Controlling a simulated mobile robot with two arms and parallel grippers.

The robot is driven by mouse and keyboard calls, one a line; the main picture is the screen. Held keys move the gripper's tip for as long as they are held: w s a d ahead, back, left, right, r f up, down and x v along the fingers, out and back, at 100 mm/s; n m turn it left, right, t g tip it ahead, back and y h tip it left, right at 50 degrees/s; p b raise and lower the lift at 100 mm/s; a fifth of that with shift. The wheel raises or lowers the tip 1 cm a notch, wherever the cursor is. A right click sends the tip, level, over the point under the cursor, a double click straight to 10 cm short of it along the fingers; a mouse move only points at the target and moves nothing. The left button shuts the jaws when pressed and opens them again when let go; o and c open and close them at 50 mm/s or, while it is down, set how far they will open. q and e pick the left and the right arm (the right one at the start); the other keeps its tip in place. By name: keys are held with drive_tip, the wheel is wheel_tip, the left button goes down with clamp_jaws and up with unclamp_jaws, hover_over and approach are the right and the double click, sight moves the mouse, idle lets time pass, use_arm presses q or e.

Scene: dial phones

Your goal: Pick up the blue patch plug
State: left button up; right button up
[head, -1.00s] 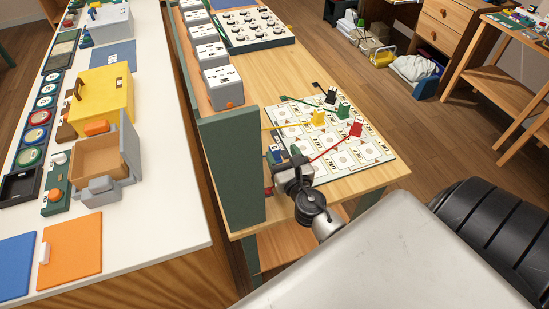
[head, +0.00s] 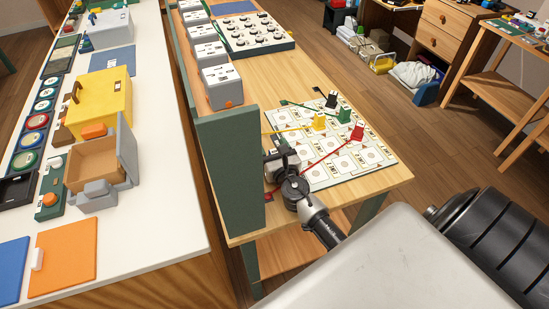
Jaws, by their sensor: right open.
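The patch board (head: 372,155) lies on the wooden table with several plugs on it: yellow (head: 319,121), black (head: 332,101), green (head: 343,116) and red (head: 357,131). My right gripper (head: 279,160) is open and low at the board's left edge, close to the green upright panel. I cannot make out the blue patch plug now; the gripper and its wrist cover the spot where blue showed earlier. I cannot tell whether the fingers stand around it or touch it. My left gripper is out of view.
The green upright panel (head: 229,170) stands just left of my gripper. A red cord (head: 318,160) and a yellow cord (head: 285,129) run from the plugs toward the panel. A knob box (head: 258,50) and grey socket boxes stand farther back. Bare wood lies right of the board.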

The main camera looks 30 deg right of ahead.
drive_tip(key=c, duration=1)
drive_tip(key=shift+r, duration=0.15)
